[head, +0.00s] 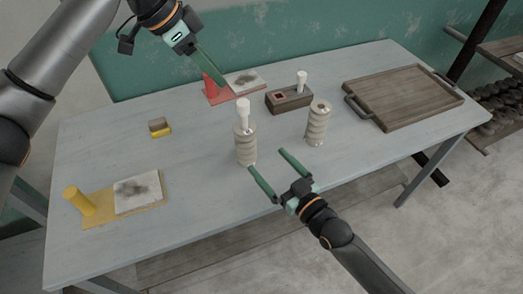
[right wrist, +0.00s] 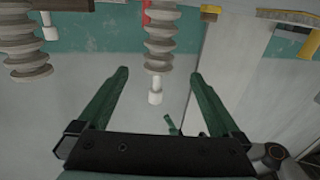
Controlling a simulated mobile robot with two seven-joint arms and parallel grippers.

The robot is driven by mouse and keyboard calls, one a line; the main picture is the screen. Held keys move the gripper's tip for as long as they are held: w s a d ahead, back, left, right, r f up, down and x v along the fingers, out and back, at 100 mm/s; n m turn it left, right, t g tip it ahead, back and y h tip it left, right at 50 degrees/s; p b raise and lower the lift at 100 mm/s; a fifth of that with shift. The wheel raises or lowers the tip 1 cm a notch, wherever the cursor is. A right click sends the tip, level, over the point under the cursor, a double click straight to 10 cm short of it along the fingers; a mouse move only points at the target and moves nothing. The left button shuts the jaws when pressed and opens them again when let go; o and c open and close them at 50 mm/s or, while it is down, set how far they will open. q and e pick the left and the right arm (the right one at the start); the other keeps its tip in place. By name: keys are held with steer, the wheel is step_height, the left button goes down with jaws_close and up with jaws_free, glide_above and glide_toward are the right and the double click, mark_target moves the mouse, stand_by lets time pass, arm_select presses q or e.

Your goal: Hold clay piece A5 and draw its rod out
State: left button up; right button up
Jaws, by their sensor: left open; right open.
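A ribbed, pale clay piece (head: 246,150) stands upright near the table's middle, with a white-headed rod (head: 243,112) rising from its top. I read no label, so I cannot tell by name that it is A5. The right wrist view shows this clay piece (right wrist: 160,38) upside down, its rod (right wrist: 155,90) appearing between my fingers. My right gripper (head: 272,170) is open and empty, near the piece on its front right side, apart from it. My left gripper (head: 222,82) is open, high and behind the piece; its fingers overlap in view.
A second ribbed clay piece (head: 318,124) stands to the right, no rod showing. Behind are a dark wooden block (head: 290,101) with a white-headed rod and a red stand (head: 213,92). A yellow stand (head: 148,218), a yellow-based block (head: 160,128) and a wooden tray (head: 405,97) flank them.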

mark_target(252, 143)
steer(key=x, duration=1.1)
steer(key=shift+w+a, duration=0.2)
steer(key=shift+w, duration=0.15)
jaws_close()
stand_by(0.3)
arm_select(q)
steer(key=shift+o, duration=0.2)
